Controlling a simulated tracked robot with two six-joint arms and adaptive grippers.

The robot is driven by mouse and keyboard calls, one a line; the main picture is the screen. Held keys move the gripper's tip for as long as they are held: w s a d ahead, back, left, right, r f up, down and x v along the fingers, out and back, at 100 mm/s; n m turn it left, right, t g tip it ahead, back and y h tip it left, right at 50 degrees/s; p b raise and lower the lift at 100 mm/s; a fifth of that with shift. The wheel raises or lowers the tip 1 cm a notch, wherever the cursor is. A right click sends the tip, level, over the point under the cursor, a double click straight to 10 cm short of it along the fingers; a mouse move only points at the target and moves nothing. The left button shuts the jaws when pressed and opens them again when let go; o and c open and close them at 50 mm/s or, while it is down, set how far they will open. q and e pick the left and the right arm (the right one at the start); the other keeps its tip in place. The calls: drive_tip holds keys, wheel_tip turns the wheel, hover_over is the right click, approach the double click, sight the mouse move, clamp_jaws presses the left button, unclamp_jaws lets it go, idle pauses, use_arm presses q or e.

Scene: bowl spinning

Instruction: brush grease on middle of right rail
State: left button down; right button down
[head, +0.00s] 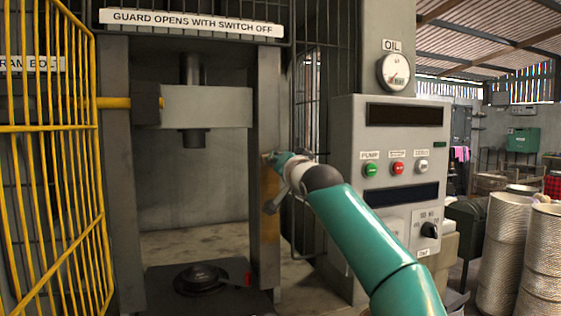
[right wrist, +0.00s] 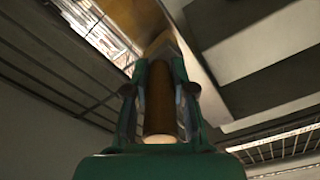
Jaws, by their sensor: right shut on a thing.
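The right rail (head: 266,110) is the grey upright post on the right side of the press. A brown-yellow patch (head: 269,195) covers its front face from about mid-height downward. My teal right gripper (head: 281,165) is beside the upper end of this patch. In the right wrist view my right gripper (right wrist: 160,75) is shut on a brown cylindrical handle with a pale end (right wrist: 160,105), taken to be the brush. The bristles are hidden, so I cannot tell whether they touch the rail. A brown surface (right wrist: 125,20) lies beyond the fingers. My left gripper is not in view.
The press crosshead (head: 205,106) spans between the posts above a dark round bowl (head: 201,279) on the bed. A yellow guard cage (head: 50,170) stands open at left. The control cabinet (head: 345,140) stands close to my right arm. Wire drums (head: 505,250) stand far right.

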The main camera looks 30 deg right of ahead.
drive_tip(key=shift+w+d+r+p, duration=0.1)
drive_tip(key=shift+w+d+p, duration=0.1)
drive_tip(key=shift+w+p, duration=0.3)
idle(1.3)
